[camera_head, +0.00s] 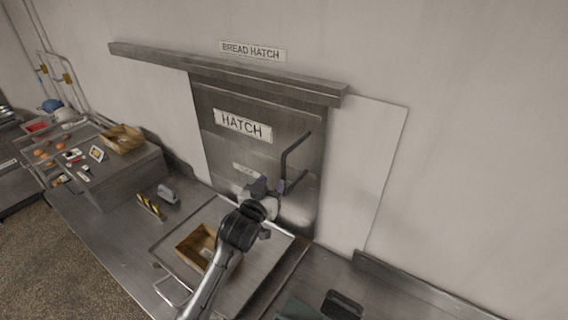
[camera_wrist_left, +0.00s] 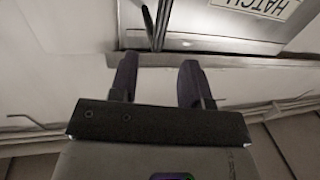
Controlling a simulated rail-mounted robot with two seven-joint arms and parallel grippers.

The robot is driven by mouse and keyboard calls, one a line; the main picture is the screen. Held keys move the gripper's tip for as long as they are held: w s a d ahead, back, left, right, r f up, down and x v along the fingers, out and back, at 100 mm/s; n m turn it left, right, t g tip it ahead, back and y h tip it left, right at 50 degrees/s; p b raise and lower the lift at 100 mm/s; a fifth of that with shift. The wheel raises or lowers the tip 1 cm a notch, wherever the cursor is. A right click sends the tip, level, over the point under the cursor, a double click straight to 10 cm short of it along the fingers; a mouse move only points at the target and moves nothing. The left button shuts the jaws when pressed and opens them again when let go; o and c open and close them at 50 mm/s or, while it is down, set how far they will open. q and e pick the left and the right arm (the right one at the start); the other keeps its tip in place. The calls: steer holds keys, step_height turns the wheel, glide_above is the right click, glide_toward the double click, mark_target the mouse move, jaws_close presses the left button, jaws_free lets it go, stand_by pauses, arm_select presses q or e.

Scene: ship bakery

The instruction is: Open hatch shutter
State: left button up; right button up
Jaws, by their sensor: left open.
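The hatch shutter (camera_head: 225,165) is a dark metal panel marked HATCH, hanging under a long rail (camera_head: 230,72) on the wall; it covers the opening behind it. A dark bar handle (camera_head: 296,151) stands out from its right side. My left gripper (camera_head: 272,187) is in front of the lower right of the shutter, close to the handle. In the left wrist view its two fingers (camera_wrist_left: 159,75) are apart with nothing between them. The handle (camera_wrist_left: 158,24) shows just beyond the fingertips there; I cannot tell whether they touch. My right gripper is not in view.
A metal counter (camera_head: 120,238) runs below the hatch. A tray (camera_head: 165,240) holding a wooden box (camera_head: 190,247) lies under my left arm. A pale wall panel (camera_head: 375,165) is right of the shutter, with clear wall beyond.

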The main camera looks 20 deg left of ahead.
mark_target(283, 167)
arm_select(q)
steer(key=w+p, duration=0.1)
steer(key=w, duration=0.6)
steer(key=shift+w+d+r+p, duration=0.1)
steer(key=shift+w+p, duration=0.15)
steer(key=shift+p, duration=0.15)
steer(key=shift+w, duration=0.85)
steer(key=shift+w, duration=0.1)
jaws_close()
